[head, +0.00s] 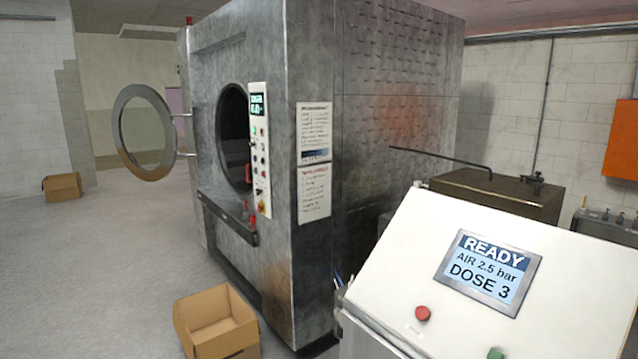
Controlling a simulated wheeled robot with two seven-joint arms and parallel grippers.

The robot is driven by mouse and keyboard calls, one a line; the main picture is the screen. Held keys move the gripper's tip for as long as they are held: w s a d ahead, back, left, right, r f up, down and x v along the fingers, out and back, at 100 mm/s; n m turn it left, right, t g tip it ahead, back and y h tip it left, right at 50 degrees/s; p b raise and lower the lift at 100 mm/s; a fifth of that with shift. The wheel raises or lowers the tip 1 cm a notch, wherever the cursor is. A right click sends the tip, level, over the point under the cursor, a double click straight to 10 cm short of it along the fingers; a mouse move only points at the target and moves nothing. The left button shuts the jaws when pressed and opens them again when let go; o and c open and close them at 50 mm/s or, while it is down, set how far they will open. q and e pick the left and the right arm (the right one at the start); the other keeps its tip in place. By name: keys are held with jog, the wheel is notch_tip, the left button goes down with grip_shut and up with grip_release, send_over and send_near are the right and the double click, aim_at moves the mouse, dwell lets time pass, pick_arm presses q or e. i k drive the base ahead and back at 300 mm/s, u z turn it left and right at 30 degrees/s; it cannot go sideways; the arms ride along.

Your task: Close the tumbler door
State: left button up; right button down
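The tumbler (310,150) is a large worn grey metal machine in the middle of the head view. Its round door (120,122), a metal ring with a glass pane, stands wide open to the left on hinge arms at the left side of the front. The dark round drum opening (233,135) is uncovered. A white control panel (259,150) with a small display and buttons is right of the opening. Neither of my grippers is in view.
An open cardboard box (222,335) stands on the floor before the tumbler. Another box (62,187) is at the far left. A white console (560,270) reading READY fills the lower right, with a brown tank (500,190) behind it. The grey floor (100,270) at left is clear.

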aim_at(146, 93)
jog(key=u, duration=1.45)
jog(key=i, duration=12.2)
jog(key=z, duration=0.05)
